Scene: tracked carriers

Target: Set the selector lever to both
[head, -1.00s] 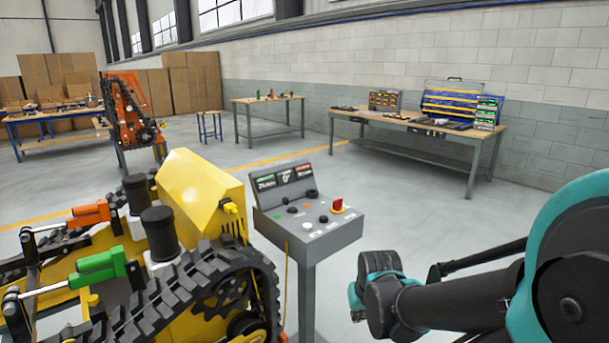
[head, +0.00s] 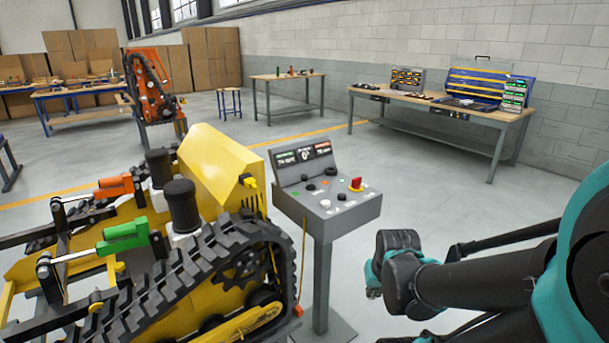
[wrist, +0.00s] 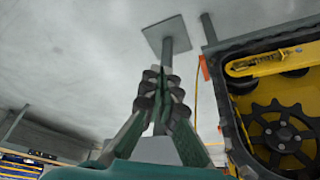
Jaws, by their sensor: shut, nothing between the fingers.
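The control console (head: 330,208) is a grey box on a post, with a sloped screen panel at its back and several knobs and buttons on top. A red control (head: 356,184) on a yellow base sits at its right side. Which control is the selector lever, and its setting, I cannot tell at this size. My gripper (wrist: 160,76) is shut and empty in the wrist view, with the console's post and square foot plate (wrist: 166,34) behind it. In the head view my arm is right of the console, apart from it; the fingers are mostly hidden there.
A yellow tracked carrier (head: 215,165) with black tracks stands close at the console's left. Its track and sprocket (wrist: 280,132) fill the right of the wrist view. Workbenches (head: 440,105) stand along the back wall. The floor behind the console is clear.

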